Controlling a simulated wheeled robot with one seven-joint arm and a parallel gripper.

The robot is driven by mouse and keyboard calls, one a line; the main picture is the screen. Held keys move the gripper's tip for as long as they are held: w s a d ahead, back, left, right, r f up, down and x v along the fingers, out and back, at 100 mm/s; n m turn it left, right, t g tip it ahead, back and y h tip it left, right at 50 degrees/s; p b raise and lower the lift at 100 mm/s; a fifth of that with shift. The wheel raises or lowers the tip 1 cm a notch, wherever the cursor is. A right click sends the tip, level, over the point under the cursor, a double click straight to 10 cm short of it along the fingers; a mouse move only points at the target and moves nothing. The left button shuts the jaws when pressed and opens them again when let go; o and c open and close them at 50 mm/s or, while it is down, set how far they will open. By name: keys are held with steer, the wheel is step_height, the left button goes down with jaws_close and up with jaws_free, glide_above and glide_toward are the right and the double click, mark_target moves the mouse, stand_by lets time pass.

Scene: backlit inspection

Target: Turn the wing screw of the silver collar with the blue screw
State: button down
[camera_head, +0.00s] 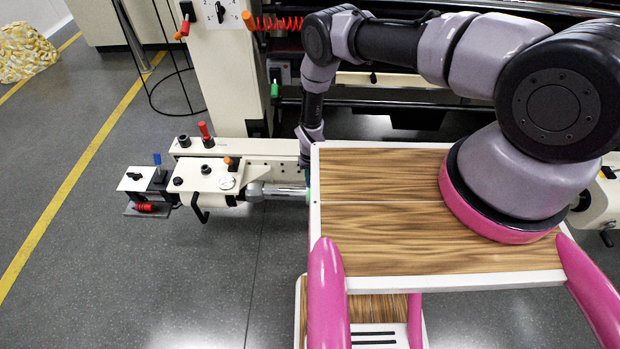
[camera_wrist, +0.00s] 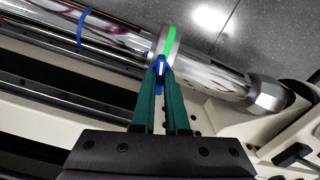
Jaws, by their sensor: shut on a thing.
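The silver collar (camera_wrist: 177,48) sits around a shiny metal shaft in the wrist view and has a bright green mark on it. Its blue wing screw (camera_wrist: 161,66) stands between the green fingertips of my gripper (camera_wrist: 160,72). The fingers are shut on the blue screw, and their tips hide part of it. In the head view, my arm reaches down past the far left corner of the wooden top, and the gripper and collar are mostly hidden there.
A blue ring (camera_wrist: 82,27) is around the shaft further left. A hex-shaped shaft end (camera_wrist: 267,92) lies to the right. Cream machine housing (camera_head: 205,178) with knobs and levers stands left of my wooden top. Open grey floor (camera_head: 150,270) lies in front.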

steer(key=n, duration=1.3)
steer(key=shift+n, duration=0.4)
steer(key=n, duration=1.2)
steer(key=shift+n, duration=0.4)
steer(key=c, duration=0.9)
jaws_free()
step_height(320, 180, up, 11)
steer(key=shift+f, duration=0.1)
